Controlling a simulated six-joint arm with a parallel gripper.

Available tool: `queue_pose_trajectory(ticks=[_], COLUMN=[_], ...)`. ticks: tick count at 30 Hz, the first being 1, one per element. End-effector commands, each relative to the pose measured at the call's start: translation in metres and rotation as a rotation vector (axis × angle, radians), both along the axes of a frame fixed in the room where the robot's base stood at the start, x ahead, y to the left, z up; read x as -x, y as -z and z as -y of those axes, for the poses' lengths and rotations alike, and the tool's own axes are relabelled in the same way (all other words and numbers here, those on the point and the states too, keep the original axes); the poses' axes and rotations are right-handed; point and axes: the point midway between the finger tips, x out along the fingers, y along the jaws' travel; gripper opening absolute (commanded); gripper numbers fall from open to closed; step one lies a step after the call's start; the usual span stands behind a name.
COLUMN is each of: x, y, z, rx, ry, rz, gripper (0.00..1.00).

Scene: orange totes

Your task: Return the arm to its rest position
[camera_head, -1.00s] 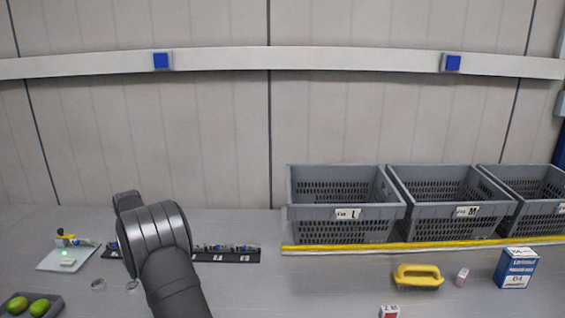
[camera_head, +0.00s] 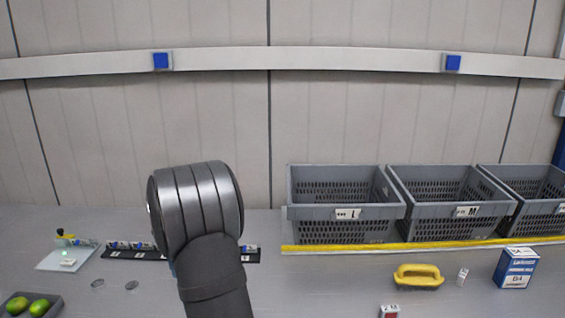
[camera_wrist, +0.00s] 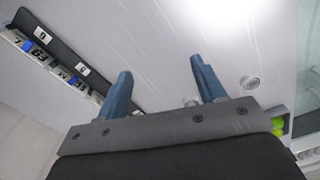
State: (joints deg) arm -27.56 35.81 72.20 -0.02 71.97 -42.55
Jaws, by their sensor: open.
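My gripper (camera_wrist: 163,86) shows in the wrist view with its two blue fingers spread apart and nothing between them. Bare light table surface lies beyond the fingertips. In the head view my dark arm rises from the bottom, left of centre, and its rounded joint stands in front of the black strip (camera_head: 130,254) and the wall. The gripper itself is hidden behind the arm there. The strip also shows at the upper left of the wrist view (camera_wrist: 62,47), with labels and small blue parts along it.
Grey crates L (camera_head: 345,212), M (camera_head: 452,212) and a third (camera_head: 535,208) stand behind a yellow strip (camera_head: 420,246). A yellow handled tool (camera_head: 418,282) and a blue-white box (camera_head: 516,268) lie in front. A tray of green fruit (camera_head: 40,306) and a pale plate (camera_head: 62,264) are left.

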Motion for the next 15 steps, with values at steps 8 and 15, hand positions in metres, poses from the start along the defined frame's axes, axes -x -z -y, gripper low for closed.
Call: queue_pose_trajectory(ticks=[8, 15], x=[0.033, 0.063], y=[-0.002, -0.001], z=[0.041, 0.073], rx=[0.0, 0.0], ry=[0.002, 0.001], rz=[-0.001, 0.0], gripper=[0.63, 0.63])
